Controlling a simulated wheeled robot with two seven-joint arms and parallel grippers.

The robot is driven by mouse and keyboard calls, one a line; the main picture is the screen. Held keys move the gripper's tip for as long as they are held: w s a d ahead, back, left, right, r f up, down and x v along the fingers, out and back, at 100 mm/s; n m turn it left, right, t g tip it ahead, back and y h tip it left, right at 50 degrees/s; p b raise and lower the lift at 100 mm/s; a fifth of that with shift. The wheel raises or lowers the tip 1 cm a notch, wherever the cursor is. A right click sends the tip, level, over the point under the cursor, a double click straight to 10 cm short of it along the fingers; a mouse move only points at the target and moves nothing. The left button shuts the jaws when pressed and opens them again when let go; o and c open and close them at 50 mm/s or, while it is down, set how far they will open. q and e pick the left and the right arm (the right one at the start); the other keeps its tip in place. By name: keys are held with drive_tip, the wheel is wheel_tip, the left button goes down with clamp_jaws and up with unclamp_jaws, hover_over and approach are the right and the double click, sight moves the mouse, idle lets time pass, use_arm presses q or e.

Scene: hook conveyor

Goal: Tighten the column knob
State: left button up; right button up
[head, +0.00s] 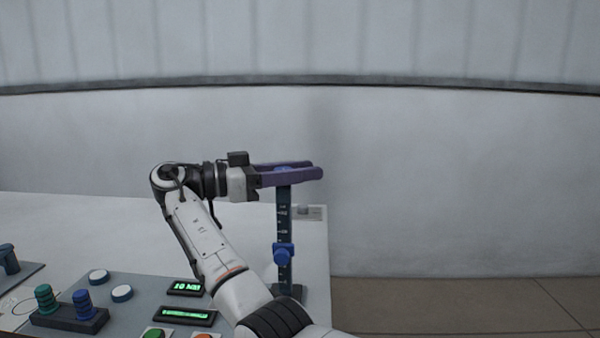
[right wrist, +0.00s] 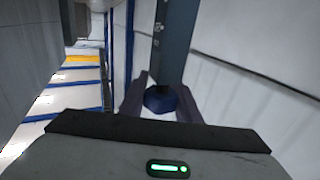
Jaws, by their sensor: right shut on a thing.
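A dark upright column (head: 284,222) with white scale marks stands on the table near its right edge. A blue knob (head: 284,254) sits on the column's lower half. My right gripper (head: 314,170), with purple fingers, reaches level over the column's top. It is shut on a blue knob (right wrist: 160,98) at the column's top end, which shows between the fingers in the right wrist view. The fingers hide most of that knob in the head view. The lower knob is clear of the gripper. My left gripper is not in view.
A grey panel with two lit green displays (head: 186,288), white round buttons (head: 122,293) and green and orange buttons lies at the front left. A dark block (head: 70,320) holds green and blue ribbed pegs. A blank wall stands behind. The floor is right of the table.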

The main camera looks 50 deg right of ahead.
drive_tip(key=shift+r, duration=0.25)
drive_tip(key=o, duration=1.1)
drive_tip(key=shift+d, duration=0.1)
drive_tip(key=shift+c, duration=0.2)
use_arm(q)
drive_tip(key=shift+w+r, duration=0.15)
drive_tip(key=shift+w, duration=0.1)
use_arm(e)
drive_tip(key=shift+f, duration=0.1)
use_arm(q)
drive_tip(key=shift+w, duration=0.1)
use_arm(e)
drive_tip(key=v, duration=0.5)
drive_tip(key=shift+w+a+b, duration=0.1)
drive_tip(key=shift+a+b, duration=0.2)
drive_tip(key=shift+a, duration=0.05)
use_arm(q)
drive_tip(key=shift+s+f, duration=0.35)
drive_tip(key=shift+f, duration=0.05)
use_arm(e)
drive_tip(key=shift+v, duration=0.9)
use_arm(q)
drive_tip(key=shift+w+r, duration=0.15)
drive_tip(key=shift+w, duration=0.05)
